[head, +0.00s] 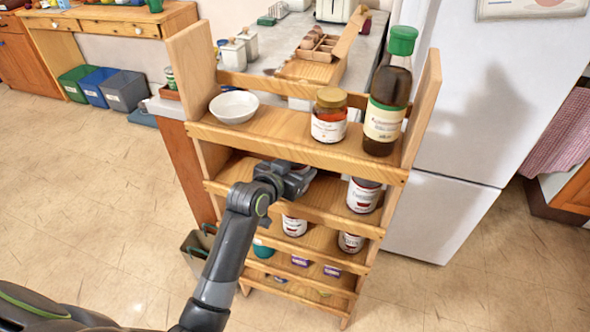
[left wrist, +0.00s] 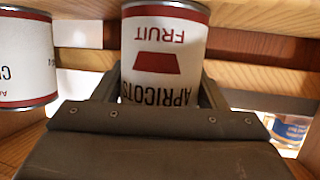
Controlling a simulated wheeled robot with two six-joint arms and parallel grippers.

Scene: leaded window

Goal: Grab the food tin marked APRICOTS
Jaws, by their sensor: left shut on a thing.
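The food tin marked APRICOTS (left wrist: 165,50) shows in the left wrist view, white with dark red bands, its label reading upside down in that picture. My left gripper (left wrist: 160,92) is shut on this tin, with one finger on each side of it. In the head view my left gripper (head: 297,182) reaches into the second shelf level of the wooden rack from the front. It hides most or all of the tin there. My right gripper is in neither view.
Another white and red tin (left wrist: 25,60) stands beside the held one; a similar tin (head: 363,195) shows on the rack's right. The top shelf holds a bowl (head: 234,107), a jar (head: 329,116) and a tall bottle (head: 388,95). Shelf boards lie close above and below the gripper.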

